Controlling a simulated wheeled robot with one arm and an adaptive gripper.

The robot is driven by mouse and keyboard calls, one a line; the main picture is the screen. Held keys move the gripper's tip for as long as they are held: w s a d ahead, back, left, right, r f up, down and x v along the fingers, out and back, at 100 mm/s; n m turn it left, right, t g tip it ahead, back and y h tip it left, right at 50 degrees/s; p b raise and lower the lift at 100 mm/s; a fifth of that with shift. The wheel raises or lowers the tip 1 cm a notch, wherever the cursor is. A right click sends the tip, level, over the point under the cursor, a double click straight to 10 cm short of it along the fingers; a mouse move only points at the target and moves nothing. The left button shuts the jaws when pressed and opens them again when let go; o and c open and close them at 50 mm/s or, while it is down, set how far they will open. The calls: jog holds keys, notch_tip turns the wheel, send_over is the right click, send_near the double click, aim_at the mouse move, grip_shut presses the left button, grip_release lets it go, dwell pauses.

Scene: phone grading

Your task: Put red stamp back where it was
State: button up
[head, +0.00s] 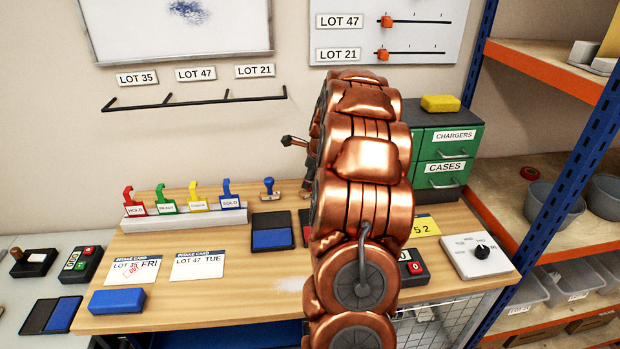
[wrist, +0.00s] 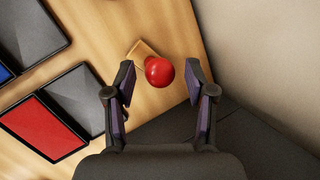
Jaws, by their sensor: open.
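The red stamp, with a round red knob (wrist: 158,70) on a small wooden block, stands on the wooden bench top (wrist: 170,25) in the wrist view. My gripper (wrist: 160,82) is open, with one finger on each side of the knob and a gap to both. The opened red ink pad (wrist: 45,127) lies to the left of the stamp, its dark lid half (wrist: 78,93) nearer the stamp. In the head view my copper arm hides most of the stamp's spot and the red pad.
A blue stamp (head: 268,187) stands behind the opened blue ink pad (head: 272,238). A rack of coloured tags (head: 185,215) stands to the left. Intake cards (head: 198,267) lie in front. Green drawers (head: 446,150) stand right of my arm; a wall edges the bench.

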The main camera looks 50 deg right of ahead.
jog(key=b+v, duration=0.3)
jog(key=v, duration=0.8)
jog(key=s+a+f+n+g+y, duration=0.1)
jog(key=s+a+n, duration=0.2)
jog(key=a+n, duration=0.75)
jog(key=s+a+f+n+g+y, duration=0.1)
jog(key=s+a+n+g, duration=0.2)
jog(key=a, duration=1.5)
jog(key=s+a+f+n+g, duration=0.1)
jog(key=s+a+f+n, duration=0.2)
jog(key=s+a+n, duration=0.3)
jog(key=s+a+f+n+g, duration=0.1)
jog(key=s+a+f+n, duration=0.2)
jog(key=s+a+n, duration=0.4)
jog(key=s+n, duration=0.3)
jog(key=s, duration=0.5)
jog(key=shift+s+f+n+h, duration=0.15)
jog(key=shift+s+n+h, duration=0.1)
jog(key=shift+n+h, duration=0.1)
jog(key=shift+a, duration=0.1)
jog(key=shift+c, duration=0.2)
